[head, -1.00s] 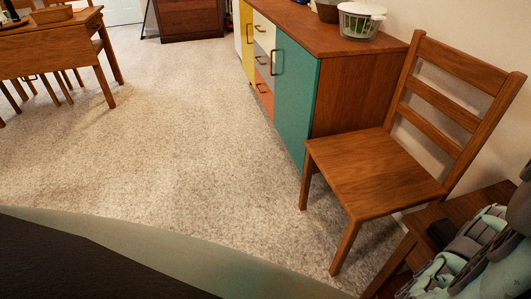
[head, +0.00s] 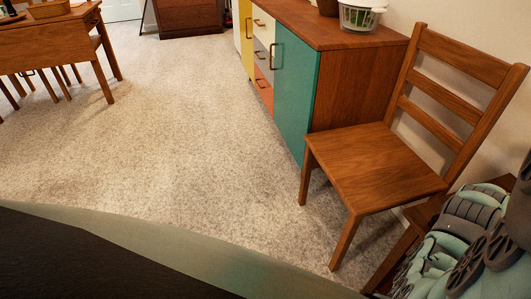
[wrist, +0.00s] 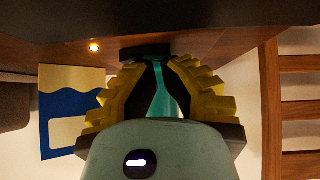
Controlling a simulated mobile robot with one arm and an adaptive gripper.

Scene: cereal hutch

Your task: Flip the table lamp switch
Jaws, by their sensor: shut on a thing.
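In the wrist view my gripper (wrist: 158,62) has its yellow, ribbed fingers drawn together at the tips, against a small dark piece (wrist: 144,53). I cannot tell whether that piece belongs to the lamp. A narrow teal strip (wrist: 162,98) shows in the gap between the fingers. A small glowing spot (wrist: 95,47) shows to the left of the fingertips, on or near a brown wooden surface. No whole lamp or switch can be made out. In the head view my arm covers most of the side table (head: 424,213) at the right edge, and the fingers are hidden.
A wooden chair (head: 375,168) stands beside the side table, against a sideboard (head: 355,85) with a teal door. A table (head: 45,42) stands far left. The carpet (head: 170,120) between is clear.

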